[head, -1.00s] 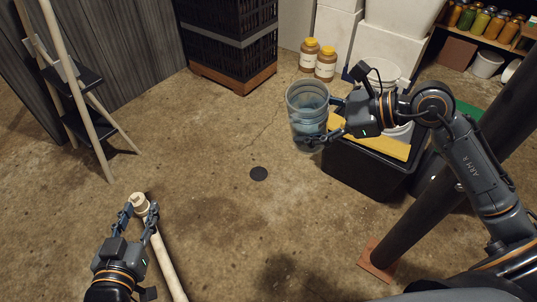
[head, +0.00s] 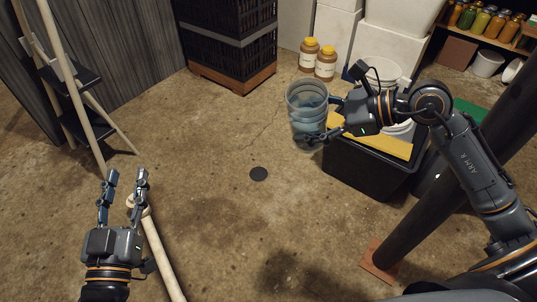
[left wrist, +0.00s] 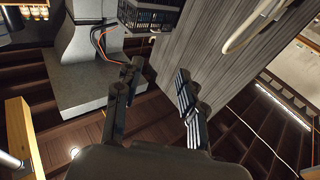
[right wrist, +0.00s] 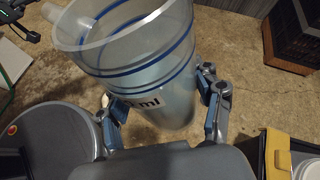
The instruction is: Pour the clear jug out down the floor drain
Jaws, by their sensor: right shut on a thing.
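The clear jug (head: 306,118), see-through with blue rings, is upright beside the black tub; something bluish shows inside it. In the right wrist view the jug (right wrist: 150,85) fills the middle, with a spout at its upper left and "ml" lettering. My right gripper (head: 332,122) is shut on the jug's sides; its fingers (right wrist: 165,115) press it from both sides.
The black tub (head: 365,172) with a yellow top stands right of the jug. A dark post (head: 430,190) rises at right. Two yellow-lidded jars (head: 318,62) and a black crate (head: 230,45) stand behind. A pale pole (head: 163,258) is by my left gripper. Floor around the drain is clear.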

